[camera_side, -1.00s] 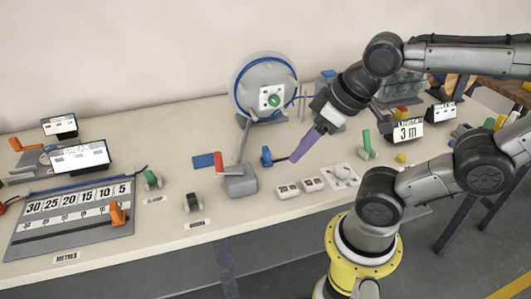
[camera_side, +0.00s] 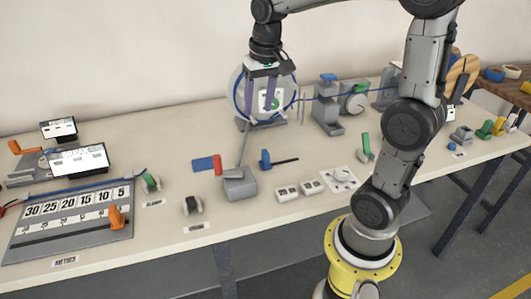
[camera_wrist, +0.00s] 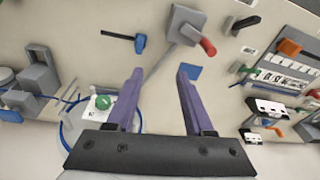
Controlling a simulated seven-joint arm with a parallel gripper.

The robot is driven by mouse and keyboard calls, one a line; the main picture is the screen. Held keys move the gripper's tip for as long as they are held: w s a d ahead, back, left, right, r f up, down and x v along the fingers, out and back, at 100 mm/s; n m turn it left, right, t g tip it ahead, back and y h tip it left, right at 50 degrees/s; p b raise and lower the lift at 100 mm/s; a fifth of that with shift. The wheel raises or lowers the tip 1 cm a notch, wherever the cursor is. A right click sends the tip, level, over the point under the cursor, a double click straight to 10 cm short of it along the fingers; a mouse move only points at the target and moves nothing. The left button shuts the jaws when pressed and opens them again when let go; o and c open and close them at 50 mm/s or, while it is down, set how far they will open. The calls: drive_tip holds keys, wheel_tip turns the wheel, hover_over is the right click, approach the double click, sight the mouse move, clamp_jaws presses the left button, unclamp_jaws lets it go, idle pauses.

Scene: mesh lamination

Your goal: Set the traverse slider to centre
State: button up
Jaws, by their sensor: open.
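No label reading "traverse" is legible, so I cannot tell which control is the traverse slider. An orange slider handle (camera_side: 117,216) stands near the right end of a numbered plate (camera_side: 70,232) labelled METRES; it also shows in the wrist view (camera_wrist: 290,47). A blue handle (camera_side: 265,159) with a black rod lies mid-table, also in the wrist view (camera_wrist: 140,43). My gripper (camera_side: 260,112) points down, open and empty, in front of the round reel at the back. Its purple fingers (camera_wrist: 160,76) are spread apart, with bare table between them.
A grey box (camera_side: 240,184) with a red lever (camera_side: 218,165) stands beside a blue plate (camera_side: 203,163). Two small displays (camera_side: 80,160) stand at left. Another orange handle (camera_side: 15,147) is at far left. Grey machines (camera_side: 328,105) stand right of the reel (camera_side: 236,88).

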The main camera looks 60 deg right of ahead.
drive_tip(key=m+g, duration=0.2)
hover_over(265, 152)
wheel_tip(265, 152, down, 6)
drive_tip(key=shift+y, duration=0.3)
wheel_tip(265, 152, down, 14)
drive_tip(key=shift+d+r, duration=0.1)
drive_tip(key=shift+r, duration=0.05)
drive_tip(key=shift+c, duration=0.3)
clamp_jaws()
idle(0.7)
